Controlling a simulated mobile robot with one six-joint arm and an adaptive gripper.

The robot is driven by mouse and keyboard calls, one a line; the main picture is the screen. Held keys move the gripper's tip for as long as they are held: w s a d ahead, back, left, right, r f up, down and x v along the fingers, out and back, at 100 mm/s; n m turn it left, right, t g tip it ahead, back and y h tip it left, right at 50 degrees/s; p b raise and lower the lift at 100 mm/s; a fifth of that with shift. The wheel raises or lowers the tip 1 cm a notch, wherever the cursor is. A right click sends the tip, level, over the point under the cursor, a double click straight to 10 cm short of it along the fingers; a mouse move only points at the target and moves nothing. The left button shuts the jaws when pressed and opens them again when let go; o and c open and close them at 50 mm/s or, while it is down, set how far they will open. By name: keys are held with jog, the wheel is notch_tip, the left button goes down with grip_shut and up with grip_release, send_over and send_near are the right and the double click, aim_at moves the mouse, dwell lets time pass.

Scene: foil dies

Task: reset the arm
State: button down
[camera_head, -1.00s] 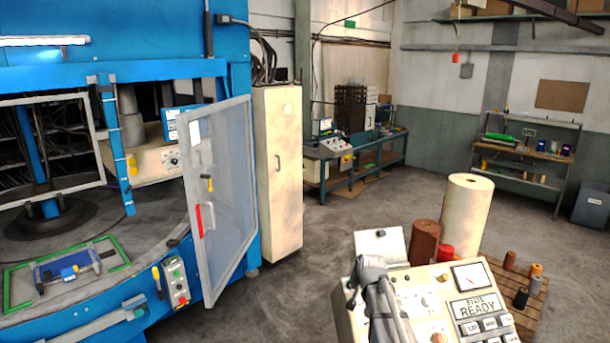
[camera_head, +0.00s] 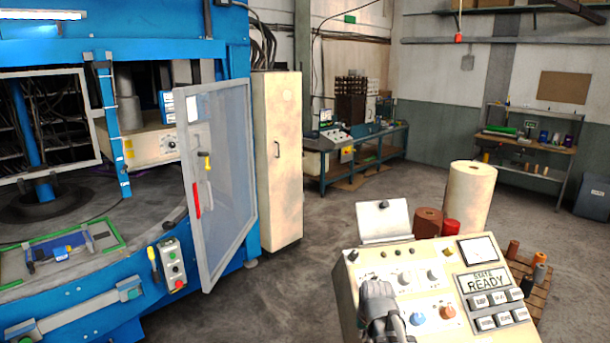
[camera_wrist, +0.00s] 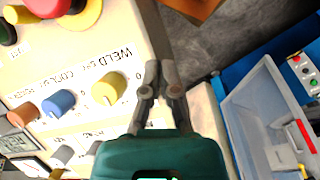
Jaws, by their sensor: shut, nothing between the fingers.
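My gripper (camera_head: 377,288) is at the left part of a cream control console (camera_head: 350,280) in the head view, seen from behind. In the wrist view its dark fingers (camera_wrist: 160,66) are close together with nothing between them. They are over the console's edge, next to the yellow knob (camera_wrist: 108,88). A blue knob (camera_wrist: 58,103) and an orange-brown knob (camera_wrist: 22,114) sit farther left. I cannot tell whether the fingers touch the console. The console's display (camera_head: 487,282) reads READY.
A blue machine (camera_head: 120,70) with an open clear door (camera_head: 220,170) stands at left. A tall cream cabinet (camera_head: 276,160) is beside it. Large rolls (camera_head: 468,195) stand behind the console. Grey floor (camera_head: 340,215) is clear between the cabinet and the console.

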jog(key=s+f+n+g+b, duration=0.1)
jog(key=s+f+g+b, duration=0.1)
jog(key=s+f+b, duration=0.4)
jog(key=s+f, duration=0.2)
jog(key=s, duration=0.3)
jog(key=shift+s+d+f+g+h+b, duration=0.3)
jog(key=shift+d+g+b, duration=0.05)
jog(key=shift+g, duration=0.05)
